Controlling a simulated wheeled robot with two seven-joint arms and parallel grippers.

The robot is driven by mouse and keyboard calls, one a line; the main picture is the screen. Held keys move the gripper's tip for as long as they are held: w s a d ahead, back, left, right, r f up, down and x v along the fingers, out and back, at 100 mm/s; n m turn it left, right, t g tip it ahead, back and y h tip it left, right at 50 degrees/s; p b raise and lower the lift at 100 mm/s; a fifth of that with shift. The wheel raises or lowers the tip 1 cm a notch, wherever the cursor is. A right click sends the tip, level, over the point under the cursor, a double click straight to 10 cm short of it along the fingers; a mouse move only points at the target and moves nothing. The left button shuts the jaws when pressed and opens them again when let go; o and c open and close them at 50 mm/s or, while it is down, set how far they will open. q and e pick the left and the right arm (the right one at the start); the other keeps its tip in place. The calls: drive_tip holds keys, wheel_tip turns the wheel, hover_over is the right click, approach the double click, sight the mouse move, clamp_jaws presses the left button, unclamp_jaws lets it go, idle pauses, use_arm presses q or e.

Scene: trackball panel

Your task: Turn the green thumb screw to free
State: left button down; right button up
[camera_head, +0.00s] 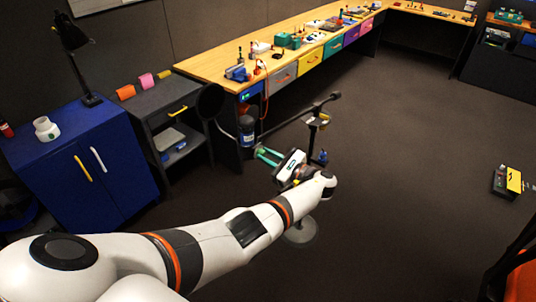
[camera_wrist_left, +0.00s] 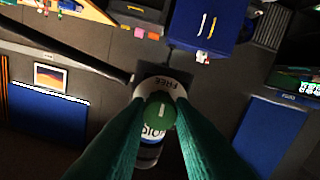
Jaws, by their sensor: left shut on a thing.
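In the left wrist view, the green thumb screw (camera_wrist_left: 160,110) is a round knob with a short pale mark on its face. It sits on a light round plate with the word FREE (camera_wrist_left: 173,82), upside down, above the knob. More lettering below it is partly hidden. My left gripper (camera_wrist_left: 160,113) has its two green fingers closed on either side of the knob. In the head view my left gripper (camera_head: 260,155) reaches left beside a black stand (camera_head: 312,135); I cannot make out the screw there. My right gripper is not in view.
A long wooden bench (camera_head: 215,65) with tools and coloured drawers runs along the wall. A blue cabinet (camera_head: 130,135) and a dark shelf unit (camera_head: 180,115) stand at left. A black and yellow box (camera_head: 507,182) lies on the right floor.

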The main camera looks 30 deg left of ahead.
use_arm(q)
drive_tip(key=shift+m, duration=0.3)
drive_tip(key=c, duration=1.3)
unclamp_jaws()
drive_tip(key=shift+o, duration=0.2)
drive_tip(key=s+d+b, duration=0.1)
drive_tip(key=d+b, duration=0.3)
drive_tip(key=d, duration=0.8)
